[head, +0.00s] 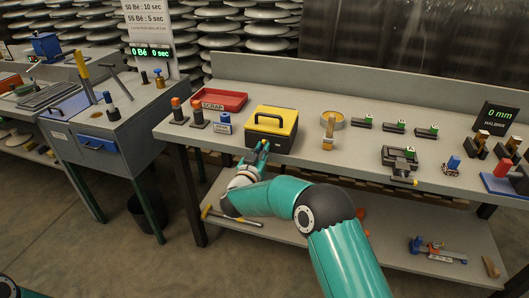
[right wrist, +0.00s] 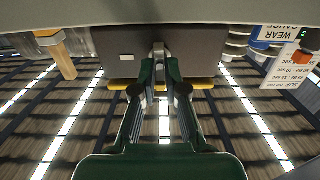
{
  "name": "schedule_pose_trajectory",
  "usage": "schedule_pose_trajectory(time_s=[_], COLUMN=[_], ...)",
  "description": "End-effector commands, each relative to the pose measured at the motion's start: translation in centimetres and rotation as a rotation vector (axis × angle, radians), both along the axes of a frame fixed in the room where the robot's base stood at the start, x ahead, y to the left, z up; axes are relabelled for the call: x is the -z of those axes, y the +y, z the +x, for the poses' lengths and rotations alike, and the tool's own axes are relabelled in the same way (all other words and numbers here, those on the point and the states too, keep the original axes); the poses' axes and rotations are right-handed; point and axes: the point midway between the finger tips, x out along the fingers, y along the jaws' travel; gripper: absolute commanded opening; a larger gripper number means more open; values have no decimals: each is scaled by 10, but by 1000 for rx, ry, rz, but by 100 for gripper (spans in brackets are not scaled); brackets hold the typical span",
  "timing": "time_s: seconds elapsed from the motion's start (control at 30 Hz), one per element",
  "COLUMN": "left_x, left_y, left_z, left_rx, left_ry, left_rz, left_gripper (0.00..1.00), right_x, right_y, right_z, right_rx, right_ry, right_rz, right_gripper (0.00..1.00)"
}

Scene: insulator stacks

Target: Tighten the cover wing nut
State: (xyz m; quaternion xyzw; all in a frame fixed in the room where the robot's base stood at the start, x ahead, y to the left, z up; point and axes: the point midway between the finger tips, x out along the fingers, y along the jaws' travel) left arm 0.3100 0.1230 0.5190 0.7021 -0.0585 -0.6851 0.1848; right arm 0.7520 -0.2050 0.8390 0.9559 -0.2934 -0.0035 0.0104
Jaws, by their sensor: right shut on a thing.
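A dark box with a yellow cover (head: 284,121) and a black handle stands near the front of the bench. In the right wrist view the dark front of the box (right wrist: 197,52) fills the upper middle, with part of the yellow cover (right wrist: 204,87) behind my fingers. My right gripper (head: 264,146) is at the box's front face. In the right wrist view my right gripper (right wrist: 160,66) is shut on a small grey metal piece (right wrist: 158,48), which looks like the wing nut. The fingers hide part of it. My left gripper is not in view.
A red scrap tray (head: 222,100), a small labelled block (head: 224,124) and orange-topped posts (head: 197,113) stand left of the box. A lower shelf (head: 285,232) lies beneath.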

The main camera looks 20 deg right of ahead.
Motion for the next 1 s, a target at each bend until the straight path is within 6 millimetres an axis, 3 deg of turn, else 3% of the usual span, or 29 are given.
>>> schedule_pose_trajectory(time_s=[1.0], left_x=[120], left_y=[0], left_z=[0], left_rx=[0], left_ry=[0], left_rz=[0], left_gripper=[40], right_x=[9], right_y=[-5], right_z=[-3], right_rx=[9], right_ry=[-502], right_rz=[740], right_gripper=[0])
